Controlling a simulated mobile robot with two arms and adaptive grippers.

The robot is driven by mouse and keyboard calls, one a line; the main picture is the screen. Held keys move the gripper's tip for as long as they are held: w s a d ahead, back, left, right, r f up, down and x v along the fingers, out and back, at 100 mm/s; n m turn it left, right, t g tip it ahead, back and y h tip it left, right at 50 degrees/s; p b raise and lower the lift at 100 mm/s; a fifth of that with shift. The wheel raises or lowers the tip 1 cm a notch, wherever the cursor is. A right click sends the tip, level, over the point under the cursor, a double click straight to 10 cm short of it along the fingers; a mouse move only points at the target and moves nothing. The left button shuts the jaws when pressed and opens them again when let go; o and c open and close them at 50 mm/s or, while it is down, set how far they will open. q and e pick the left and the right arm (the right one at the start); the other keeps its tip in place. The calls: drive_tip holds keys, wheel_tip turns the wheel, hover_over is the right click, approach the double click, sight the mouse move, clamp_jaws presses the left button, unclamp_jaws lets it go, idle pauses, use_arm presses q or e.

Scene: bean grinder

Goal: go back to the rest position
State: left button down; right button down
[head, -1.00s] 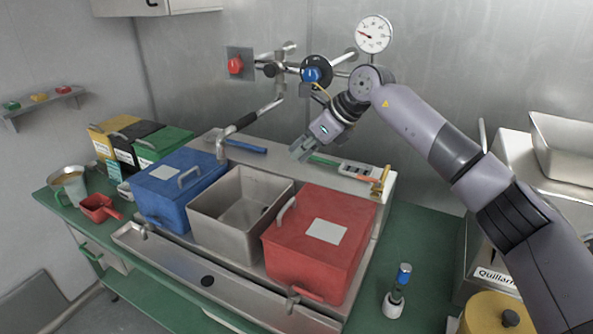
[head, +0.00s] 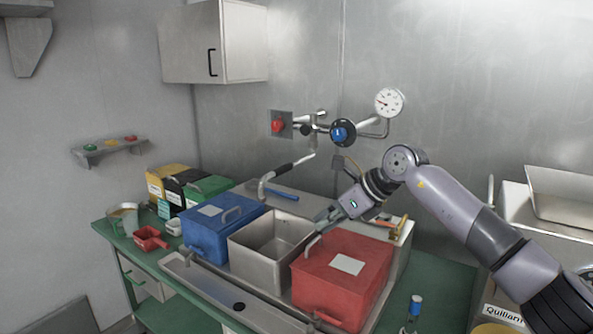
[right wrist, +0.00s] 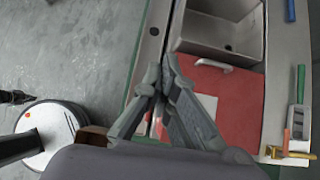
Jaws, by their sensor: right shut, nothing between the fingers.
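My right gripper (head: 324,218) is in the air in front of the back-right corner of the open steel bin, near the red bin's handle in the picture. Its fingers are shut with nothing between them, as the right wrist view (right wrist: 160,78) shows. No contact with the bins is visible. The right arm comes in from the right, over the counter. My left gripper is in neither current view.
A blue lidded bin (head: 208,238), the open steel bin (head: 254,262) and a red lidded bin (head: 325,278) stand in a row. Behind them are a blue valve knob (head: 338,133) and a gauge (head: 389,102). A blue-topped tool (head: 415,306) stands right.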

drive_tip(key=s+a+r+m+t+y, duration=0.2)
drive_tip(key=s+a+m+t+y, duration=0.4)
drive_tip(key=a+m+y, duration=0.45)
drive_tip(key=s+d+f+m+t+h, duration=0.1)
drive_tip(key=d+f+m+t+h, duration=0.5)
drive_tip(key=m, duration=0.5)
drive_tip(key=s+d+f+m+t+h, duration=0.1)
drive_tip(key=d+f+m+t+h, duration=0.25)
drive_tip(key=d+m+h, duration=0.6)
drive_tip(key=s+d+f+m+g+h, duration=0.25)
drive_tip(key=s+f+m, duration=0.2)
drive_tip(key=f, duration=0.25)
drive_tip(key=s+d+f+m+g+h, duration=0.1)
drive_tip(key=s+d+f+m+g, duration=0.35)
drive_tip(key=f, duration=0.35)
drive_tip(key=s+d+f+m+g+y, duration=0.1)
drive_tip(key=s+f+m+g, duration=0.35)
drive_tip(key=s, duration=0.85)
drive_tip(key=s+d+f+m+g, duration=0.1)
drive_tip(key=s+f+g, duration=0.55)
drive_tip(key=s, duration=0.65)
wheel_tip(320, 180, down, 27)
drive_tip(key=s+d+f+g, duration=0.1)
drive_tip(key=s+d+f, duration=0.2)
drive_tip(key=s+f, duration=1.3)
drive_tip(key=shift+s+f+n, duration=0.2)
drive_tip(key=shift+s+n, duration=0.15)
drive_tip(key=shift+s, duration=0.35)
